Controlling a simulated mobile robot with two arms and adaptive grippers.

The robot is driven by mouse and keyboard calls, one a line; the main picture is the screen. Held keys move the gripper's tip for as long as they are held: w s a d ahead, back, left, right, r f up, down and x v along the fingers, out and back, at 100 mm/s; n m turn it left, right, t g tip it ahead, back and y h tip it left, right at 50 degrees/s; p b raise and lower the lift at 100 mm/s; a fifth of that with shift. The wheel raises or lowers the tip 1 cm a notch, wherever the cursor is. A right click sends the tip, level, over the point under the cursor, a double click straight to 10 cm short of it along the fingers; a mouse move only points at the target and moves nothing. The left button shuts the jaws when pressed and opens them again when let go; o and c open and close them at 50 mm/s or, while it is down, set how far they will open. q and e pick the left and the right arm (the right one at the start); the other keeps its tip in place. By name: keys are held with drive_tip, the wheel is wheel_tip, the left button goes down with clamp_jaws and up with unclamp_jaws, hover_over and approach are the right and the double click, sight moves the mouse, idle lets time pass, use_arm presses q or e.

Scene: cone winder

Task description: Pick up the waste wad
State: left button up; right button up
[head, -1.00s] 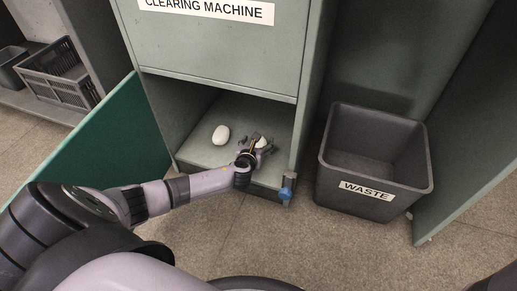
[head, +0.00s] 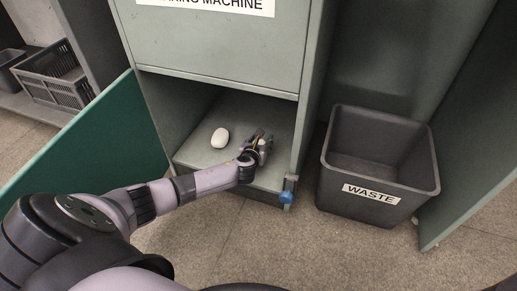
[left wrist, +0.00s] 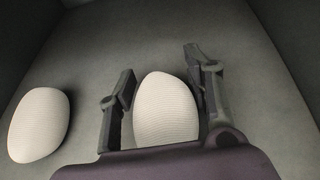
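A white, finely ribbed oval wad (left wrist: 166,108) lies on the compartment floor between the two fingers of my left gripper (left wrist: 160,72). The fingers are spread on either side of it, with a gap visible at its left; contact on the right cannot be told. In the head view, my left gripper (head: 263,141) is low inside the machine's open compartment and hides most of this wad. A second white wad (head: 220,138) lies to its left, apart from the gripper; it also shows in the left wrist view (left wrist: 38,125). My right gripper is not in view.
The clearing machine (head: 215,52) stands over the compartment, its green door (head: 92,140) swung open at left. A blue knob (head: 286,197) sits at the compartment's right front corner. A dark waste bin (head: 372,196) stands on the right. A grey crate (head: 58,78) is at far left.

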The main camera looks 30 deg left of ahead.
use_arm(q)
drive_tip(key=c, duration=0.4)
